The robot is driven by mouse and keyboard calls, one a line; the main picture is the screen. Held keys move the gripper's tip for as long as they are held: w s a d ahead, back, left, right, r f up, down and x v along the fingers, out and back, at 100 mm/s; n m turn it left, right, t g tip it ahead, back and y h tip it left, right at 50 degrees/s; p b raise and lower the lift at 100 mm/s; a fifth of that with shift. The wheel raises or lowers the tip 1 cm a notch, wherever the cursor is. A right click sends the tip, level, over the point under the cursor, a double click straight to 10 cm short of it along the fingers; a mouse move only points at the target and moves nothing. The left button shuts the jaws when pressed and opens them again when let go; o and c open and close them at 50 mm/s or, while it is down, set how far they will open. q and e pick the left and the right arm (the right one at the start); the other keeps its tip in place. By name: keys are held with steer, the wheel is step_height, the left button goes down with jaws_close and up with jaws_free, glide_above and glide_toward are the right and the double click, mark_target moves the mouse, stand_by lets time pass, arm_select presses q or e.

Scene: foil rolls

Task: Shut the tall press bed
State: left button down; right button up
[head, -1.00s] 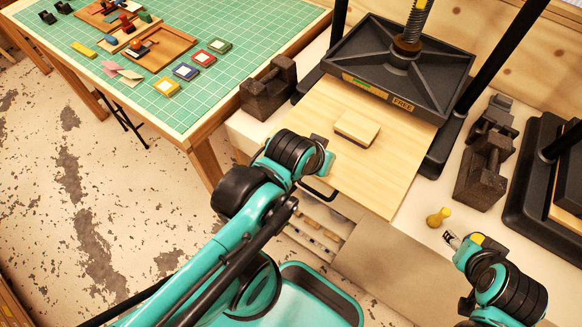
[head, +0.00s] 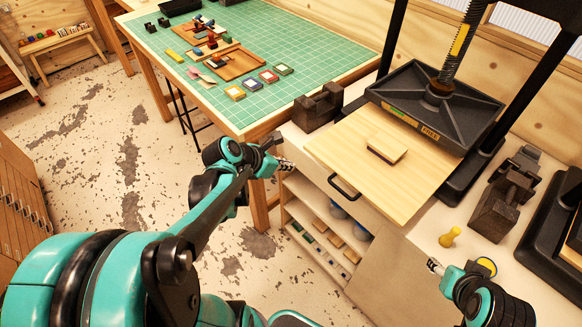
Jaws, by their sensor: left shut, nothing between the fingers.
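The press bed (head: 425,192) is a pale wooden board that sticks out toward me from under the black platen (head: 418,97) of the tall press. A black handle (head: 343,189) is at its front edge. A small wooden block (head: 386,149) lies on the bed. My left gripper (head: 286,165) is shut and empty, left of the bed's front left corner and apart from the handle. My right gripper (head: 435,267) is low at the right, near the bench's front edge, apart from the bed; its finger opening is too small to tell.
A yellow knob-shaped piece (head: 450,237) stands on the bench right of the bed. Dark metal blocks (head: 318,107) flank the press. A green-topped table (head: 240,60) holds stamps and trays at the left. Open shelves (head: 322,240) sit under the bench.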

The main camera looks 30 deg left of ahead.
arm_select(q)
steer(key=w+d+f+b, duration=0.3)
steer(key=w+f, duration=0.3)
steer(key=w, duration=0.3)
steer(key=shift+w+d+f+b, duration=0.15)
steer(key=shift+w+d+b, duration=0.2)
steer(key=shift+b, duration=0.2)
arm_select(e)
steer(key=shift+f, duration=2.3)
